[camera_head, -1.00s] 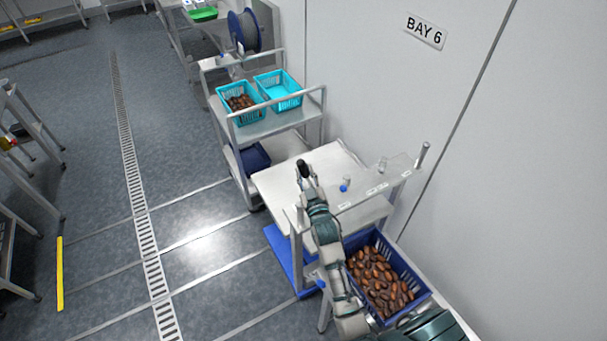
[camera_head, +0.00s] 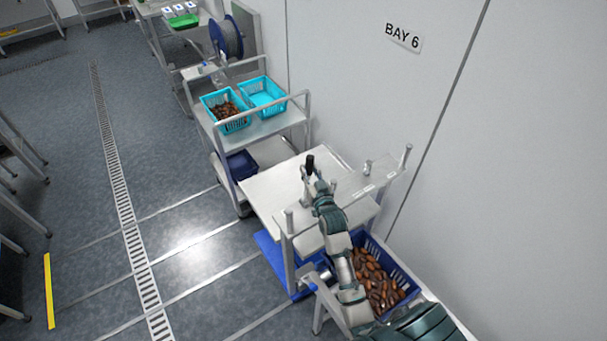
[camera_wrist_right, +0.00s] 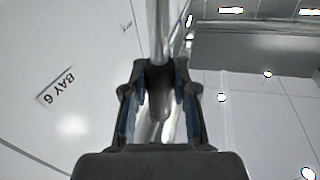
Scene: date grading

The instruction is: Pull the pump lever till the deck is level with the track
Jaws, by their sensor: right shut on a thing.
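My right gripper (camera_head: 310,175) is shut on the pump lever, whose black end (camera_head: 310,160) shows just past the fingers. In the right wrist view the fingers (camera_wrist_right: 160,95) close around the dark lever grip, and a metal rod runs on beyond them. The pale deck (camera_head: 265,195) lies beyond and left of my right arm, above a blue base (camera_head: 272,258). The railed track (camera_head: 362,186) with small labels stands at the right of the deck. My arm covers part of both, so I cannot tell whether they are level. My left gripper is out of view.
A blue crate of dates (camera_head: 409,287) stands close beside my right forearm. A cart (camera_head: 270,128) with turquoise baskets is beyond the deck. The wall marked BAY 6 (camera_head: 402,38) bounds the right. The floor at the left is open, with a drain strip (camera_head: 122,215).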

